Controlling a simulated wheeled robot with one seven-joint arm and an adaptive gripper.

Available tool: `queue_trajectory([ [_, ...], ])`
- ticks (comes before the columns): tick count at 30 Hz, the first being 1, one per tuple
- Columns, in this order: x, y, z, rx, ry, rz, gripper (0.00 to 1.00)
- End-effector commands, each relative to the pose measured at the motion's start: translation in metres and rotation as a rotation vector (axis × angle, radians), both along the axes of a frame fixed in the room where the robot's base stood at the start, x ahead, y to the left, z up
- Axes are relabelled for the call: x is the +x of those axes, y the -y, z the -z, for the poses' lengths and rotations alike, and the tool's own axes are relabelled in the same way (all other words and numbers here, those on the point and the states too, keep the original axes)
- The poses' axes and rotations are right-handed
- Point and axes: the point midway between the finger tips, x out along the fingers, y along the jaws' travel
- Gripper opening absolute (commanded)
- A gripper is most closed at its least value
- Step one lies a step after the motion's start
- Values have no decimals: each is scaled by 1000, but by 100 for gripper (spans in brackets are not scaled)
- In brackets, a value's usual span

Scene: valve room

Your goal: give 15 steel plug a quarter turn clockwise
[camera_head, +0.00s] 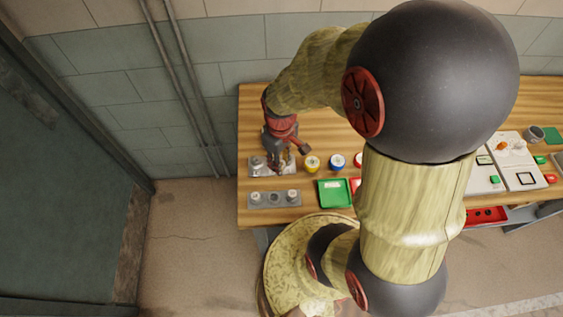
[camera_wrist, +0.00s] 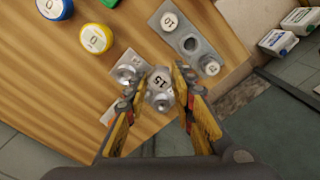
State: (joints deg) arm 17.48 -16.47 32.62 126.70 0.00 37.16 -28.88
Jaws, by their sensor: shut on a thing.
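The 15 steel plug (camera_wrist: 161,84), round and silvery with a dark "15" on top, sits between the two yellow fingers of my gripper (camera_wrist: 163,80) in the wrist view. My gripper is shut on it. In the head view my gripper (camera_head: 279,166) points down over a metal plate (camera_head: 256,173) near the table's left end and hides the plug. The plate also shows beside the fingers in the wrist view, with another silvery fitting (camera_wrist: 126,74) on it. The fingers hide much of the plate, and I cannot tell how deep the plug sits.
A grey rack (camera_wrist: 205,57) holds a plug marked 10 (camera_wrist: 169,20), an empty middle hole (camera_wrist: 189,43) and another plug (camera_wrist: 209,66). Yellow (camera_head: 312,163) and blue (camera_head: 337,161) round pieces stand close right of my gripper. A green tray (camera_head: 334,193) lies nearer the front.

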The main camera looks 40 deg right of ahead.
Motion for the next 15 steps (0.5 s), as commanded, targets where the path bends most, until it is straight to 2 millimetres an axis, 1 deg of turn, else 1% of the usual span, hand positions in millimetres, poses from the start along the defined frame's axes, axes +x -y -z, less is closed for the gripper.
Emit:
queue_trajectory([
  [15, 11, 3, 9, 0, 0, 0, 0],
])
